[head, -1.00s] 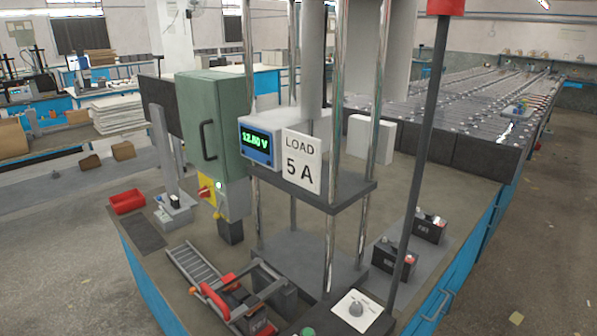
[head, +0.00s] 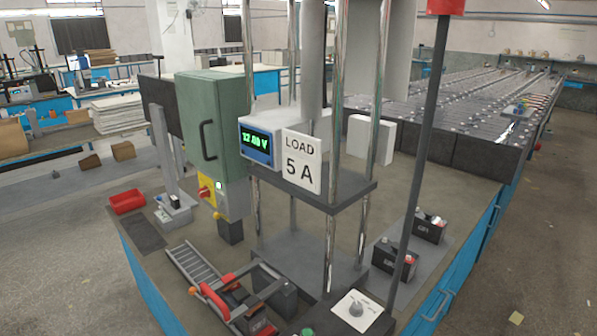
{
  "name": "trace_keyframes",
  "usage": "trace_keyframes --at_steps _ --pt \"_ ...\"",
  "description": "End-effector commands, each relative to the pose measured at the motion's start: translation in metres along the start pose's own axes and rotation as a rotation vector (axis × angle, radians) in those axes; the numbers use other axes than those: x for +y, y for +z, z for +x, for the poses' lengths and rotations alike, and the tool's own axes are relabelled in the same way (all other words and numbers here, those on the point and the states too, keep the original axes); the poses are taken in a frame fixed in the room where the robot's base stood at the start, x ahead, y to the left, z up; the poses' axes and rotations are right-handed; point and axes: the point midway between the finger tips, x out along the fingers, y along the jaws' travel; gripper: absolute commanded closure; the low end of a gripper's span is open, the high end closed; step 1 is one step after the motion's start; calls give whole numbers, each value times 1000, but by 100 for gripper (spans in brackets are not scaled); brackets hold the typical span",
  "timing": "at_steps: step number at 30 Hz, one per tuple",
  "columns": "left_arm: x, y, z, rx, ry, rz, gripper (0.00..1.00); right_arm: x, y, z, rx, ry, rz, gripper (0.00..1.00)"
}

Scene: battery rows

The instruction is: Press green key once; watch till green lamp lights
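A green key (head: 308,332) shows at the bottom edge of the head view, partly cut off by the frame. A small pale-green lamp (head: 219,185) sits on the box below the green cabinet and looks bright. Beside it is a red knob on a yellow plate (head: 205,189). A blue-framed meter (head: 258,145) shows green digits in volts, too blurred to read surely. A sign (head: 301,162) next to it reads LOAD 5 A. Neither of my grippers is in view.
A battery sits in a cradle with red-ended bars (head: 220,301) at the front. A grey dial on a white plate (head: 345,311) is right of the green key. Two black batteries (head: 390,262) stand at right. A red tray (head: 127,201) is at left. Chrome posts (head: 331,235) rise mid-bench.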

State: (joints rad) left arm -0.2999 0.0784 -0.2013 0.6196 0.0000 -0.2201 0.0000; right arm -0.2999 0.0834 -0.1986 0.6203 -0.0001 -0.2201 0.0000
Motion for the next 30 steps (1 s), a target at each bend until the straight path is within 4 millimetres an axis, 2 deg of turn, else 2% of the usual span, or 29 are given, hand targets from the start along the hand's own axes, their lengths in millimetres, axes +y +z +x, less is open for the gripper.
trace_keyframes --at_steps 16,30 --pt "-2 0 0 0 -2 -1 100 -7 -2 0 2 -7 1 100" --pt "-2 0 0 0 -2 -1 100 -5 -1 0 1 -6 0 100"
